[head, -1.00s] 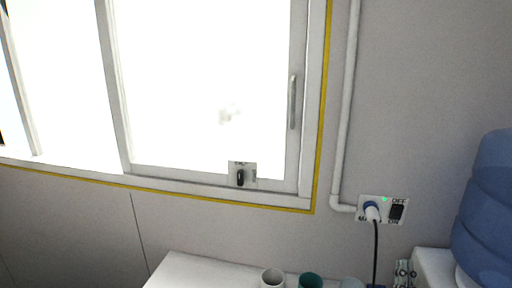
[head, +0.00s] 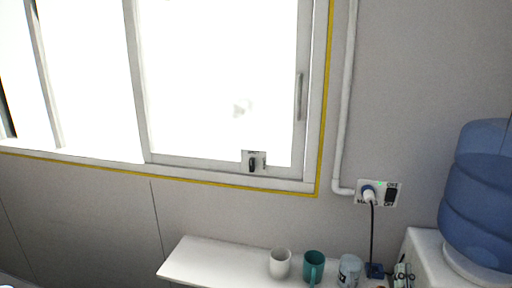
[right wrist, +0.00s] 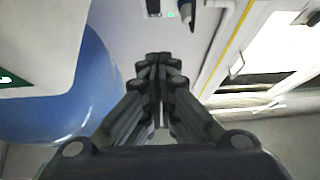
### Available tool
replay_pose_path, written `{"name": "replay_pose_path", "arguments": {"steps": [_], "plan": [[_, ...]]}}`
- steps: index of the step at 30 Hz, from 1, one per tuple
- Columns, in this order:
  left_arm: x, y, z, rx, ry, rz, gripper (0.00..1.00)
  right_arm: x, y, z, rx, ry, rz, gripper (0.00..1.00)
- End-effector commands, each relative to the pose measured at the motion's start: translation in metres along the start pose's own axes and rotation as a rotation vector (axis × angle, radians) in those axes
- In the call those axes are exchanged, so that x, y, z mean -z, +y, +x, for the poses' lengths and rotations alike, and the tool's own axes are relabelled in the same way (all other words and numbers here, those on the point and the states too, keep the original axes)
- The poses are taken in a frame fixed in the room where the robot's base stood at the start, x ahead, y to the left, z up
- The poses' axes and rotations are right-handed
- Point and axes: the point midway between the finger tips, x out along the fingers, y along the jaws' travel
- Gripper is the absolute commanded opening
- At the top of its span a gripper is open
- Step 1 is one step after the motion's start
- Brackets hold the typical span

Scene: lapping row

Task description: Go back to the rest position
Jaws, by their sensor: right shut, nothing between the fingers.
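My right gripper (head: 403,273) shows small at the lower right of the head view, in front of the white water dispenser and right of the mugs. In the right wrist view its dark fingers (right wrist: 158,62) are together with nothing between them. The gripper appears clear of the wall socket and of the blue bottle. My left gripper is in neither view.
A white shelf (head: 205,262) holds a white mug (head: 279,263), a teal mug (head: 314,266) and a pale cup (head: 349,270). A wall socket (head: 377,193) has a plug and cable. A blue water bottle (head: 478,195) stands on the white dispenser (head: 424,245). A window (head: 215,85) fills the upper left.

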Motion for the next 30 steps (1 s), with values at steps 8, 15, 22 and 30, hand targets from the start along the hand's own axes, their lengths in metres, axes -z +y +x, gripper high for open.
{"name": "replay_pose_path", "arguments": {"steps": [8, 15, 22, 30], "plan": [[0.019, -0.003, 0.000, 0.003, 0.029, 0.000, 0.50, -0.021, -0.012, -0.009, 0.031, -0.177, -0.004, 0.00], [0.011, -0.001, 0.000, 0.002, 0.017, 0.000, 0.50, -0.047, -0.032, -0.037, 0.081, -0.452, -0.015, 0.00], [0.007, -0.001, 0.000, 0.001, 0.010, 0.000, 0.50, -0.067, -0.059, -0.099, 0.151, -0.807, -0.035, 0.00], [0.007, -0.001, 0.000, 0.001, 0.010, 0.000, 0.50, -0.055, -0.083, -0.199, 0.247, -1.226, -0.072, 0.00]]}}
